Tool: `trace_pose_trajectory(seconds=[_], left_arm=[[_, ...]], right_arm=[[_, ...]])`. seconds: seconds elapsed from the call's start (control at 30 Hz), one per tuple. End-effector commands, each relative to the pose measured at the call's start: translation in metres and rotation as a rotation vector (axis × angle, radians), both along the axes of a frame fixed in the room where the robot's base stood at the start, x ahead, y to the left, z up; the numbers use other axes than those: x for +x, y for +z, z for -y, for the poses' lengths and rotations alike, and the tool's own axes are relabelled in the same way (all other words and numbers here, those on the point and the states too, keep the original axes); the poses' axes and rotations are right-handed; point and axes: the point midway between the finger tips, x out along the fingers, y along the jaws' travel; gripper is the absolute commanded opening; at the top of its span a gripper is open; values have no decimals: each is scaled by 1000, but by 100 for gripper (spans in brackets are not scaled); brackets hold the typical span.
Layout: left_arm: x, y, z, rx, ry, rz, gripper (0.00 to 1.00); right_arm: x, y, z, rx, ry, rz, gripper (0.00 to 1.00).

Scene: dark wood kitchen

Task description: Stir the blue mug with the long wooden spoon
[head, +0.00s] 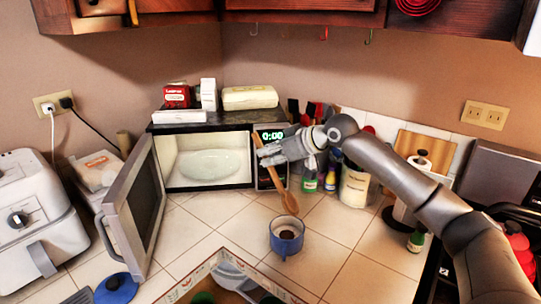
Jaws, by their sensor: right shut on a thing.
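My right gripper (264,156) is shut on the long wooden spoon (289,200). It holds the spoon tilted, with the bowl end hanging down and to the right. The spoon's bowl end appears just above and behind the mug's rim, outside the mug in this view; the exact gap cannot be told. My left gripper is not in view.
An open microwave (205,160) stands behind, its door (135,205) swung out left. Bottles (310,180) and a canister (354,188) stand right of it. A sink (228,282) lies in front. A white air fryer (38,215) stands left. Counter tiles right of the mug are clear.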

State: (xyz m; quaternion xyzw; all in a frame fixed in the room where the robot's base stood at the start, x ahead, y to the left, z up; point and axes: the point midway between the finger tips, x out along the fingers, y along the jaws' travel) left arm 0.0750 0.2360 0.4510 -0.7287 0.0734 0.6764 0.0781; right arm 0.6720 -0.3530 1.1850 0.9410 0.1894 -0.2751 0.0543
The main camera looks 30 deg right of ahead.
Motion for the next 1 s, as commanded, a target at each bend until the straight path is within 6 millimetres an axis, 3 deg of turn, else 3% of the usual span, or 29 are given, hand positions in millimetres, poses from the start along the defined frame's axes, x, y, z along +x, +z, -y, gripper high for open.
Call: trace_pose_trajectory(seconds=[0.3, 0.53, 1.0], left_arm=[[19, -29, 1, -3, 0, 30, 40], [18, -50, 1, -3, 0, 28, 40], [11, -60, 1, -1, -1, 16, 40]], right_arm=[[-1, -29, 0, 0, 0, -1, 0], [-1, -48, -1, 1, 0, -2, 0], [0, -88, -1, 1, 0, -3, 0]])
